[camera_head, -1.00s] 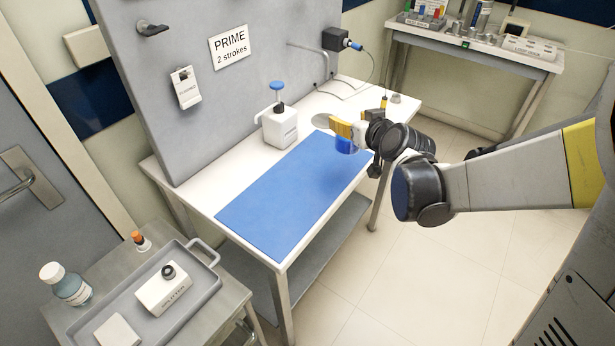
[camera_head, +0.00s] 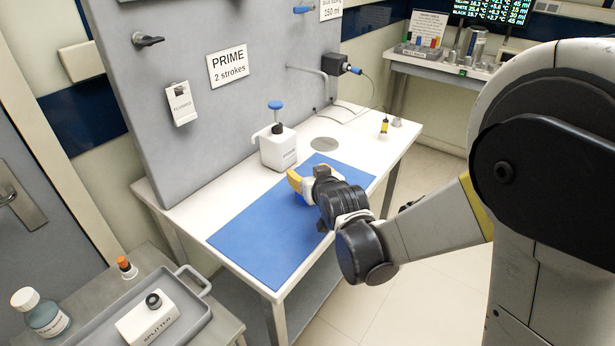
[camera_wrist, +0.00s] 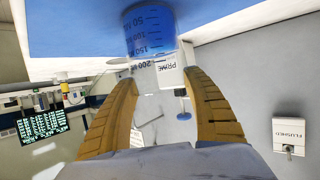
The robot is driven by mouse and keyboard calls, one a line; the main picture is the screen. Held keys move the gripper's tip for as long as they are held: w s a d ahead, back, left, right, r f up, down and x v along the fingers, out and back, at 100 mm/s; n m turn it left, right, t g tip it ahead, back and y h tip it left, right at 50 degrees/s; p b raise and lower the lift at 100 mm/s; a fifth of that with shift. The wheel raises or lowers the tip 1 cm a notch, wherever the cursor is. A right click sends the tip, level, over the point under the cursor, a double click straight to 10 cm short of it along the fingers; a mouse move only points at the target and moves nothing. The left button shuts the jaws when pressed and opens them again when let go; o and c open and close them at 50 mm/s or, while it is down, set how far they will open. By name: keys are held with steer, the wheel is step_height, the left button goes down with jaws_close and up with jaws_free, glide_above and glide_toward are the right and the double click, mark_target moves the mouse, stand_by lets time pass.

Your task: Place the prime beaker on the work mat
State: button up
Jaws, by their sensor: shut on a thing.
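The prime beaker (camera_wrist: 150,35) is clear, has volume marks and holds blue liquid. It shows between my fingertips in the wrist view, which is upside down. My gripper (camera_head: 297,181) has yellow fingers, which also show in the wrist view (camera_wrist: 158,76), and is shut on the beaker. In the head view the beaker is mostly hidden by my gripper. The blue work mat (camera_head: 262,240) lies flat on the white table. The beaker is over its right half, low and close to the mat. I cannot tell whether its base touches.
A white pump bottle (camera_head: 279,150) with a blue top stands behind the mat. A grey round disc (camera_head: 324,144) and a small yellow-black item (camera_head: 384,126) are at the table's right. A grey panel (camera_head: 215,110) rises behind. The mat's left half is clear.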

steer(key=o, duration=1.3)
steer(key=shift+o, duration=0.2)
steer(key=shift+r, duration=0.15)
steer(key=s+d+r+m+g+h+p, duration=0.1)
steer(key=s+d, duration=0.4)
steer(key=s, duration=0.5)
steer(key=s+d+r+m+g+h+p, duration=0.1)
steer(key=s+d+r+g, duration=0.2)
steer(key=s+d, duration=0.3)
steer(key=s+d+r+m+g+h+p, duration=0.1)
steer(key=s+d, duration=0.4)
steer(key=s, duration=0.8)
steer(key=shift+s+d+r+g+p, duration=0.4)
steer(key=shift+r+g, duration=0.1)
steer(key=shift+r, duration=0.45)
